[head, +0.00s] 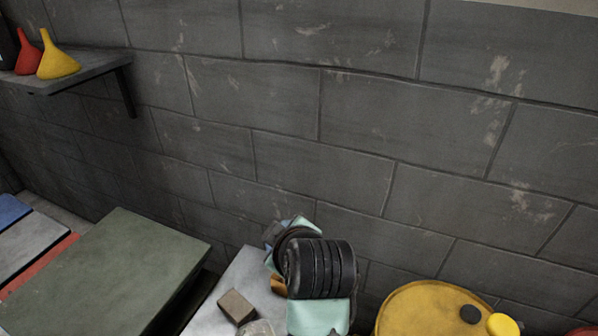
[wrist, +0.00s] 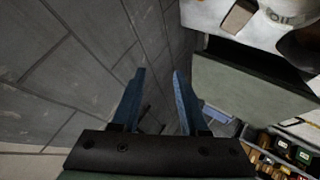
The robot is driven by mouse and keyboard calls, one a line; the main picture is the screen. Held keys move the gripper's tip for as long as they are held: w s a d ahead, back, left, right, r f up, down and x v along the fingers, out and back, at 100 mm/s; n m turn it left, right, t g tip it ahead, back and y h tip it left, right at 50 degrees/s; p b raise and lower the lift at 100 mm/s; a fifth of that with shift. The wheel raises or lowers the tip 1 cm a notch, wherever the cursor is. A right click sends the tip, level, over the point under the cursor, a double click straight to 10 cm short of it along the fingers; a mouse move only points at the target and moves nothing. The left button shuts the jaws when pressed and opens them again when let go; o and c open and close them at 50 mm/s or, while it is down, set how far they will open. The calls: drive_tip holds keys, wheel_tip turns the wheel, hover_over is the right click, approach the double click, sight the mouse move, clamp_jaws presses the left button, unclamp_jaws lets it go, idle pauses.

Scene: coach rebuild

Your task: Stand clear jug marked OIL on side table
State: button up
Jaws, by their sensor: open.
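The clear jug marked OIL (wrist: 285,12) is at the top right corner of the wrist view, cut off by the frame edge. It stands on a pale tabletop (wrist: 205,14), near a small brown block (wrist: 238,18). In the head view only a bit of the jug (head: 257,328) shows at the bottom edge, beside my arm. My gripper (wrist: 158,72) is open with nothing between its blue fingers. It is apart from the jug, with the block-built wall beside it. In the head view my arm hides part of the pale tabletop (head: 232,284).
A green-topped surface (head: 115,262) lies left of the pale tabletop. A yellow drum (head: 405,310) stands at the right. A wall shelf (head: 75,76) holds red (head: 28,58) and yellow funnels (head: 57,62). A crate of small items (wrist: 285,150) shows low in the wrist view.

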wheel_tip(320, 180, up, 15)
drive_tip(key=w+d+m+t, duration=0.1)
drive_tip(key=w+m+t, duration=0.1)
drive_tip(key=m+t, duration=0.3)
drive_tip(key=s+d+r+m+t+h, duration=0.1)
drive_tip(key=s+r+t, duration=0.3)
drive_tip(key=r, duration=0.6)
drive_tip(key=s+r+m+t+h, duration=0.1)
drive_tip(key=s+r+m+t, duration=0.2)
drive_tip(key=s+r, duration=0.4)
drive_tip(key=s+d+r+m+t+h, duration=0.1)
drive_tip(key=s+r+m+t, duration=0.2)
drive_tip(key=r, duration=0.9)
drive_tip(key=s+t, duration=0.2)
drive_tip(key=s, duration=0.1)
drive_tip(key=shift+s+d+r+t, duration=0.25)
drive_tip(key=shift+d+r+t, duration=0.1)
drive_tip(key=shift+r+t, duration=0.05)
